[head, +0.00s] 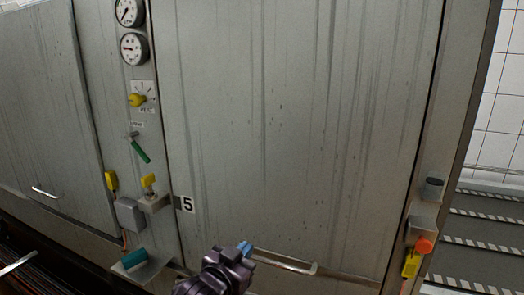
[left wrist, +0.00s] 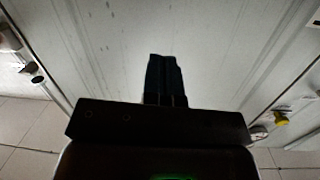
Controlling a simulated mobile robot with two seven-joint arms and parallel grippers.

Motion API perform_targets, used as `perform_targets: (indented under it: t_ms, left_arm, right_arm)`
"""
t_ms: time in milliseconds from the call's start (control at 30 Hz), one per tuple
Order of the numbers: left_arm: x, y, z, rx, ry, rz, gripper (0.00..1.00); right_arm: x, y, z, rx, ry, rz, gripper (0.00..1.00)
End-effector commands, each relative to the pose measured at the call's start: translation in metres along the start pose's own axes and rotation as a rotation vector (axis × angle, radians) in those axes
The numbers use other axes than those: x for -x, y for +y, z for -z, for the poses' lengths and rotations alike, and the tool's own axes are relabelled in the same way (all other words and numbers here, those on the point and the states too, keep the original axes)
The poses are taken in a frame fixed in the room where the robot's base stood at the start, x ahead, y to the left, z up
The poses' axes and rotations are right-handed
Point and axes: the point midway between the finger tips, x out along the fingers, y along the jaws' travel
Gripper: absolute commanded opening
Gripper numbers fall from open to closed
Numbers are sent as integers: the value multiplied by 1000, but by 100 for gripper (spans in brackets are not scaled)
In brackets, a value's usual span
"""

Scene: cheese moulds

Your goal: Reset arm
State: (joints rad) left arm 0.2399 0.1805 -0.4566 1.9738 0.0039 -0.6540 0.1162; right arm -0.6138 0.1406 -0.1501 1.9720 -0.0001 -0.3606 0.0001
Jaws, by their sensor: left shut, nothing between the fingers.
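My left gripper (head: 245,248) shows at the bottom middle of the head view, in front of the lower part of a large grey metal door (head: 290,130). Its blue fingertips are near the left end of the door's horizontal bar handle (head: 285,264). I cannot tell whether they touch it. In the left wrist view, the two dark fingers (left wrist: 167,80) are shut together with nothing between them, and the pale door surface (left wrist: 215,40) lies beyond. My right gripper is in neither view.
Left of the door, a panel carries gauges (head: 134,48), a yellow knob (head: 137,100), a green-handled valve (head: 140,148) and a grey box (head: 130,214). A red-orange button (head: 424,245) and yellow tag (head: 411,264) are on the right post. Steps (head: 490,235) lie at the far right.

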Motion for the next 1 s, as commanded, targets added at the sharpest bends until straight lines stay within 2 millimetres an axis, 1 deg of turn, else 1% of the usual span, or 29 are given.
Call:
perform_targets:
  t_ms: [33, 167, 200, 267, 300, 367, 400, 467, 500, 533, 567, 600, 667, 700, 800, 833, 900, 1000]
  left_arm:
    - [9, -10, -20, 13, -3, 26, 0]
    - [37, -35, -68, 31, -10, 97, 0]
    - [47, -42, -84, 38, -19, 120, 0]
    - [64, -51, -108, 46, -36, 154, 0]
    - [76, -57, -124, 54, -51, 177, 0]
    - [95, -64, -149, 67, -79, 211, 0]
    - [108, -68, -166, 75, -100, 232, 0]
    - [130, -73, -191, 91, -139, 264, 0]
    - [146, -75, -208, 103, -167, 284, 0]
    - [158, -77, -220, 113, -190, 300, 0]
    - [170, -77, -233, 122, -216, 314, 0]
    - [187, -77, -250, 135, -254, 332, 0]
    - [211, -76, -273, 152, -306, 355, 0]
    - [227, -74, -286, 162, -339, 368, 0]
    - [259, -68, -311, 183, -406, 390, 0]
    - [266, -65, -317, 188, -422, 393, 0]
    - [280, -59, -327, 198, -450, 397, 0]
    - [290, -54, -334, 205, -473, 399, 0]
  right_arm:
    - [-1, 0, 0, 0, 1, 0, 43]
    - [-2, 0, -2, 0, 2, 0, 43]
    - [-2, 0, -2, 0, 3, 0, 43]
    - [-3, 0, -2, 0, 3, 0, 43]
    - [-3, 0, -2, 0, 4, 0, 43]
    - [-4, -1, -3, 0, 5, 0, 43]
    - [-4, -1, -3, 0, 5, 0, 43]
    - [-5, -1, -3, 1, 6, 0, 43]
    - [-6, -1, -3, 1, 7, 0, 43]
    - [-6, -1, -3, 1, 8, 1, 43]
    - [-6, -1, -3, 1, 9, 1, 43]
    - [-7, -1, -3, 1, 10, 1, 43]
    - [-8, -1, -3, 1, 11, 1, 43]
    - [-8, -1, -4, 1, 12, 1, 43]
    - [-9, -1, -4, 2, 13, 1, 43]
    - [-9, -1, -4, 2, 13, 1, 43]
    - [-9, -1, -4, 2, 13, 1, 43]
    - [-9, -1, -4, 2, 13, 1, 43]
